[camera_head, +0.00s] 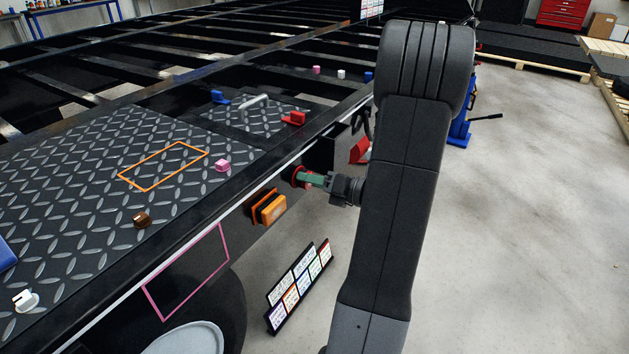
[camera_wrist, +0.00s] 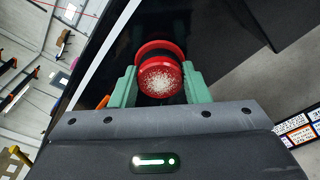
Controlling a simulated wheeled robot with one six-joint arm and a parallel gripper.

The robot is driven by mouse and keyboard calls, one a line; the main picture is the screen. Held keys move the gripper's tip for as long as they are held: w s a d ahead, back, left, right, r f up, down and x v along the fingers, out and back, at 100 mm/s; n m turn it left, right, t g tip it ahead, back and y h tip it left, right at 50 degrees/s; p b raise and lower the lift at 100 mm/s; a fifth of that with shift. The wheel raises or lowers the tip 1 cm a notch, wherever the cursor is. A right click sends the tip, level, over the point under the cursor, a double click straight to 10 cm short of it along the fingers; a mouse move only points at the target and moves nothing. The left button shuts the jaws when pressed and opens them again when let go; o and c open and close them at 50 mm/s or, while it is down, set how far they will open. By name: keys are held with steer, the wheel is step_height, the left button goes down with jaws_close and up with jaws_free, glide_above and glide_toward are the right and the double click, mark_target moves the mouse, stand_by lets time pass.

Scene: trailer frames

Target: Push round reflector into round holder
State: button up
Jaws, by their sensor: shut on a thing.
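The round red reflector (camera_wrist: 160,79) has a speckled, pale-centred face and sits between the two green fingers of my gripper (camera_head: 314,180). The gripper is shut on it. In the head view the holder (camera_head: 297,174) is on the side of the trailer frame, right at my fingertips. The reflector is mostly hidden by the fingers there. I cannot tell whether the reflector touches the holder or how deep it sits.
An orange rectangular light (camera_head: 270,208) sits on the frame side left of the holder. A red part (camera_head: 360,151) is to its right. A label board (camera_head: 300,287) stands below. Small coloured knobs and latches stand on the tread plate (camera_head: 85,165). Concrete floor is open at right.

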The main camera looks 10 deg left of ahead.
steer(key=shift+a, duration=0.1)
steer(key=o, duration=1)
steer(key=p+v, duration=0.2)
steer(key=v, duration=1.1)
steer(key=shift+d, duration=0.4)
steer(key=b+x, duration=0.2)
steer(key=x, duration=1.1)
steer(key=shift+a, duration=0.35)
